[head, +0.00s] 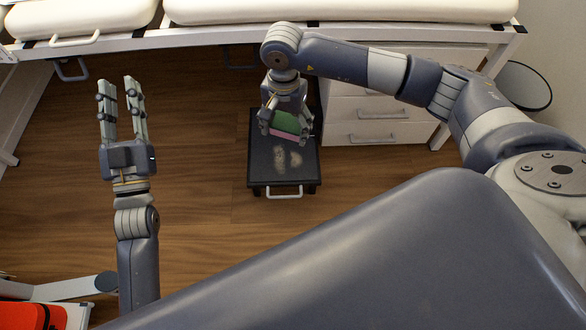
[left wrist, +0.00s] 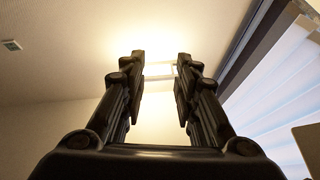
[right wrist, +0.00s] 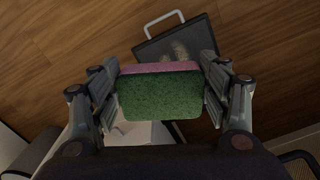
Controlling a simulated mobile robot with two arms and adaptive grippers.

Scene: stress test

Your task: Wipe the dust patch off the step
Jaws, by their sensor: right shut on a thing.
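The step (head: 258,172) is low and black with a metal handle at its near edge, standing on the floor. A pale, patchy dust patch (head: 287,159) lies on its top. My right gripper (head: 285,125) is shut on a green and pink sponge (head: 287,124), over the far part of the step. In the right wrist view the sponge (right wrist: 160,92) sits between both fingers, and the dust patch (right wrist: 177,52) shows beyond it. I cannot tell whether the sponge touches the step. My left gripper (head: 121,82) is open and empty, left of the step, pointing upward.
A padded couch (head: 340,10) on a white frame runs along the far side. A white drawer unit (head: 380,117) stands right of the step. A round dark disc (head: 524,86) is further right. A red item (head: 30,316) is at the near left. The wooden floor left of the step is clear.

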